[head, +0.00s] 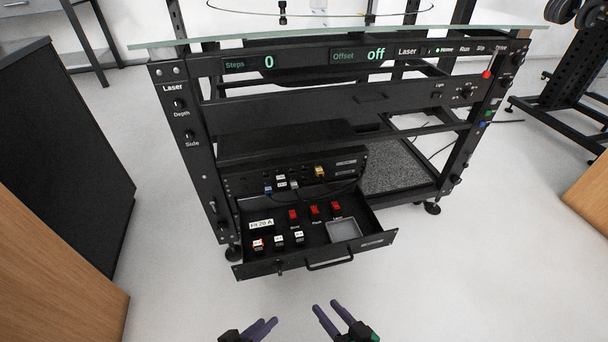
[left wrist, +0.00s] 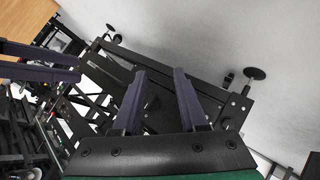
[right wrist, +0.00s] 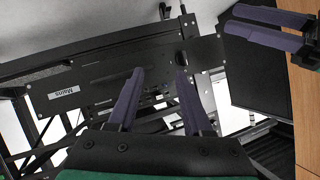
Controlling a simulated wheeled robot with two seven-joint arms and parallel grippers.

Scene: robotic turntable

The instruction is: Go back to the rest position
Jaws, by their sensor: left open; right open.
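My left gripper (head: 266,322) is at the bottom edge of the head view, in front of the pulled-out drawer and apart from it. Its two purple fingers are open and empty in the left wrist view (left wrist: 159,72). My right gripper (head: 328,306) is just to its right in the head view. Its fingers are open and empty in the right wrist view (right wrist: 160,72). Each wrist view also shows the other gripper at its side. Neither gripper touches anything that I can see.
A black turntable frame (head: 350,118) with a glass top stands ahead. Its open drawer (head: 370,243) juts toward me, with red switches and a grey tray (head: 344,230) inside. A dark cabinet (head: 75,150) stands left and a wooden edge (head: 590,200) right. The floor around the drawer is clear.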

